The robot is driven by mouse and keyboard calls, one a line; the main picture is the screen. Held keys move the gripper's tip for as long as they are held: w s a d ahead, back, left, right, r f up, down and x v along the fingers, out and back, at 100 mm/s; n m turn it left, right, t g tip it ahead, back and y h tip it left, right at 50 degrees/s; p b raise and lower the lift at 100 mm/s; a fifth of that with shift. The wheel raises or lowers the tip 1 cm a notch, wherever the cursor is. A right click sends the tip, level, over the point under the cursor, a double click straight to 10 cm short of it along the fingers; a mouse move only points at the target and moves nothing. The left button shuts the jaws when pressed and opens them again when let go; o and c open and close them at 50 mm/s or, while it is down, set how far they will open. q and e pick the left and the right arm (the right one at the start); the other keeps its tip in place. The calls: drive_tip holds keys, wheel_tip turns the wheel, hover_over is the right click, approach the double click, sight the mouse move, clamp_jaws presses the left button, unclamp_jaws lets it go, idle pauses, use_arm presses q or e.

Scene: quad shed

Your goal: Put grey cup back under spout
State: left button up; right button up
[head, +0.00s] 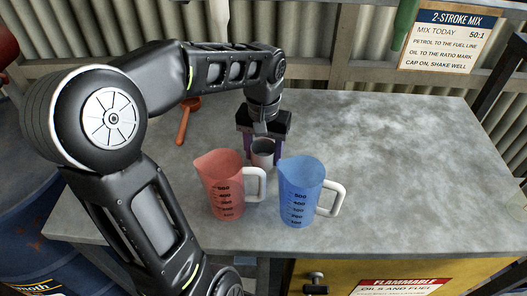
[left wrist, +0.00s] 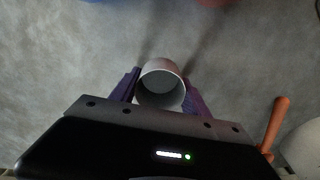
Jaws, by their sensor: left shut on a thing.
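The grey cup (head: 263,153) is small, with its opening facing up, behind the gap between the red and blue jugs. My left gripper (head: 262,150) comes down from behind and is shut on it. In the left wrist view the cup (left wrist: 162,84) sits between the purple fingers of the gripper (left wrist: 160,95). I cannot tell whether its base touches the bench. No spout can be clearly made out. My right gripper is out of view.
A red measuring jug (head: 222,186) and a blue one (head: 299,190) stand just in front of the cup on the grey workbench (head: 400,170). An orange-handled tool (head: 185,122) lies at the back left. The bench's right side is clear. A blue drum (head: 35,230) stands left.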

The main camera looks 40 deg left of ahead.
use_arm(q)
drive_tip(key=o, duration=1.4)
drive_tip(key=shift+f, duration=0.1)
drive_tip(key=shift+r, duration=3.95)
drive_tip(key=shift+o, duration=0.3)
